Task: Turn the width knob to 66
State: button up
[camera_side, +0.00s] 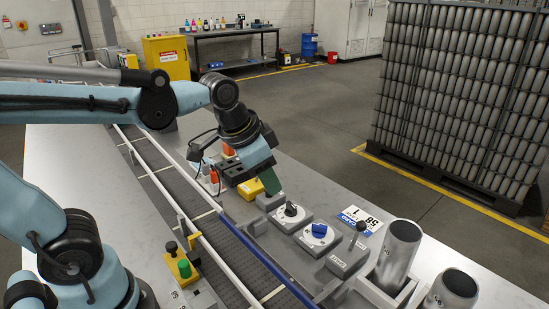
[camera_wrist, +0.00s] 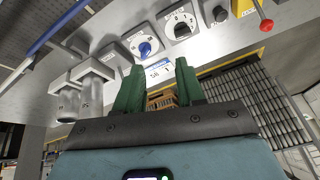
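Two grey dial boxes stand on the grey bench: one has a black knob (camera_side: 291,210), the other a blue knob (camera_side: 319,230). Both also show in the wrist view, the blue knob (camera_wrist: 146,48) left of the black knob (camera_wrist: 182,28). A white card (camera_side: 361,220) seems to read 58 and 1. My gripper (camera_side: 271,182) has green fingers and is above the bench, just behind the black knob. In the wrist view my gripper (camera_wrist: 159,86) has its fingers apart with nothing between them.
A yellow box (camera_side: 250,188) is close beside my gripper. A conveyor (camera_side: 190,200) with rails runs along the left. A green button (camera_side: 184,268) sits across it.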

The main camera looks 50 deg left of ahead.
jog(key=w+d+m+g, duration=0.2)
jog(key=w+m, duration=0.2)
jog(key=w, duration=0.1)
jog(key=m+g, duration=0.3)
jog(key=m, duration=0.1)
send_near(320, 225)
notch_tip(320, 225, down, 9)
jog(key=shift+r, duration=0.2)
grip_shut()
